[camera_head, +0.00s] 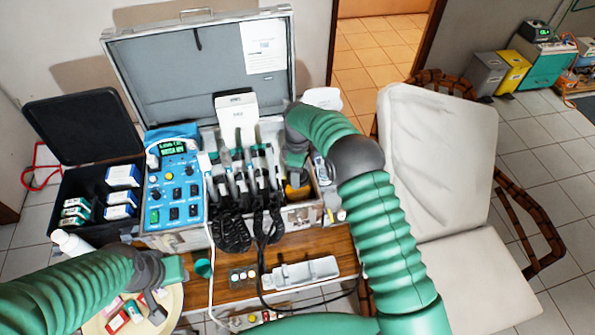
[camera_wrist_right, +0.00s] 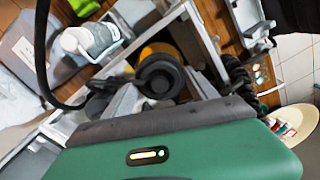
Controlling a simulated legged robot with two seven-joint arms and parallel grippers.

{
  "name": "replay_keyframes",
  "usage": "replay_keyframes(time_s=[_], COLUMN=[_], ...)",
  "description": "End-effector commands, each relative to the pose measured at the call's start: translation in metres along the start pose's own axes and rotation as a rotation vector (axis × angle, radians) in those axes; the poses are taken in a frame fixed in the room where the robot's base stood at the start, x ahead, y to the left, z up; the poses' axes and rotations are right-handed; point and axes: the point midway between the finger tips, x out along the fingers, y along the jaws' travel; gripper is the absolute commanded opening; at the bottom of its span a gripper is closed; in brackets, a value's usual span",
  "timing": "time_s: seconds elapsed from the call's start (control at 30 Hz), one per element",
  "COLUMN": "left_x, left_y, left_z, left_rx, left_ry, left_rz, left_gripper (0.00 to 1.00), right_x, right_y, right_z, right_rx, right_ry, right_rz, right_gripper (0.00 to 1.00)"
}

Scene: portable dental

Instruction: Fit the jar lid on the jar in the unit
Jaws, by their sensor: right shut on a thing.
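The jar is an orange-yellow body (camera_head: 298,190) in the right end of the open metal unit (camera_head: 180,242). It also shows in the right wrist view (camera_wrist_right: 150,50), partly hidden behind a round black lid (camera_wrist_right: 160,78). My right gripper (camera_head: 296,160) reaches down into the unit over the jar. It is shut on the black lid, though its fingertips are mostly hidden. The lid overlaps the jar in the wrist view; I cannot tell whether they touch. My left gripper (camera_head: 153,290) is over a round cream tray (camera_head: 172,312) at the lower left; its finger opening is unclear.
Dental handpieces (camera_head: 240,175) with black hoses stand left of the jar. A blue control panel (camera_head: 175,190) fills the unit's left side. A white bottle (camera_wrist_right: 92,40) lies beside the jar's compartment. A grey device (camera_head: 300,272) lies on the wooden table; a white chair (camera_head: 435,150) stands right.

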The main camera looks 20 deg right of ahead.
Motion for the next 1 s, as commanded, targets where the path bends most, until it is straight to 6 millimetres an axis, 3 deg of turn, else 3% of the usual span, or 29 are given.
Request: replay_keyframes(time_s=[0.13,0.17,0.33,0.73,0.87,1.0], left_x=[0.000,0.000,0.000,0.002,0.008,0.015], left_y=[0.000,0.000,0.000,0.000,0.000,0.000], left_z=[0.000,0.000,0.000,0.001,0.002,0.004], left_rx=[0.000,0.000,0.000,0.000,0.000,0.000], left_ry=[0.000,0.000,0.000,0.000,0.000,0.000], left_rz=[0.000,0.000,0.000,0.000,0.000,0.000], left_gripper=[0.36,0.36,0.36,0.36,0.36,0.36], right_x=[0.000,0.000,0.000,-0.007,-0.031,-0.072], right_y=[0.000,0.000,0.000,0.001,0.001,0.002], right_z=[0.000,0.000,0.000,0.000,-0.001,-0.001], right_rx=[0.000,0.000,0.000,0.000,0.000,-0.001], right_ry=[0.000,0.000,0.000,0.001,0.003,0.004], right_rz=[0.000,0.000,0.000,0.002,0.006,0.007], right_gripper=[0.00,0.68,0.90,0.92,0.92,0.92])
